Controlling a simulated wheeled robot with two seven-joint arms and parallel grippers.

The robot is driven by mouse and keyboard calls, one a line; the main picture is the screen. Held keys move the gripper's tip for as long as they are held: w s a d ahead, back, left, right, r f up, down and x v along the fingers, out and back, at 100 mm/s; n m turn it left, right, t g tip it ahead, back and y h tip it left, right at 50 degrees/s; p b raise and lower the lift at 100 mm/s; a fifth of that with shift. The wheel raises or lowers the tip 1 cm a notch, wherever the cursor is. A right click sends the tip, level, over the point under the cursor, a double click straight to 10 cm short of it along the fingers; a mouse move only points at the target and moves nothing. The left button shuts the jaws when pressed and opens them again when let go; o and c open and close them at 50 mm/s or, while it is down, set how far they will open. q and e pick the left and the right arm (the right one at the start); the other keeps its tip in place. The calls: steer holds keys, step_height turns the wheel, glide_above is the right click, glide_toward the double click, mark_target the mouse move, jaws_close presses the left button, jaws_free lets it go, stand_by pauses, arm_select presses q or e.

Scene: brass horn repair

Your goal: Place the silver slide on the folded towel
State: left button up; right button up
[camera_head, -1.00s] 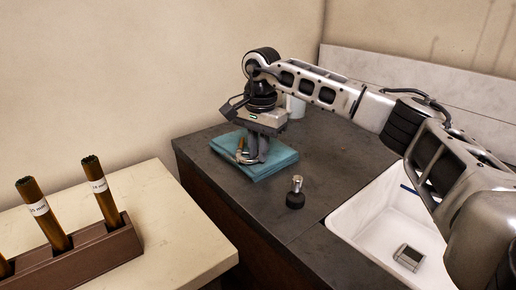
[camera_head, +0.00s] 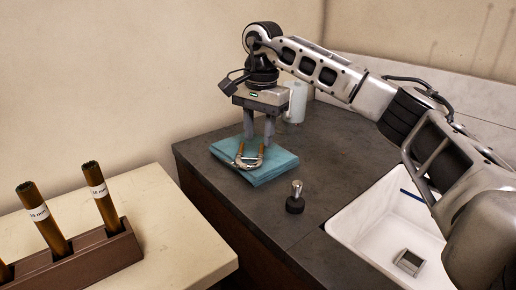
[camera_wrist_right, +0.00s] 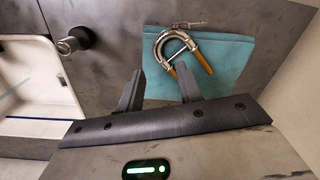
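The silver slide (camera_head: 247,161) is a U-shaped tube with brass-coloured ends. It lies on the folded blue towel (camera_head: 270,172) on the dark counter. In the right wrist view the slide (camera_wrist_right: 174,37) rests on the towel (camera_wrist_right: 232,62), just beyond the fingertips. My right gripper (camera_head: 259,142) is above the towel with its two fingers apart and nothing between them. In the right wrist view its fingers (camera_wrist_right: 158,80) are also spread and empty. My left gripper is not in view.
A small dark-based metal knob (camera_head: 295,199) stands on the counter (camera_head: 240,206) in front of the towel. A white sink (camera_head: 377,236) is at the right, with a small metal piece (camera_head: 408,262) inside. A white cylinder (camera_head: 296,101) stands behind the gripper. A brown rack (camera_head: 82,262) holds labelled tubes.

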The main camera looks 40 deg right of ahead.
step_height(320, 180, up, 6)
steer(key=shift+r, duration=0.2)
steer(key=shift+s, duration=0.1)
stand_by(0.4)
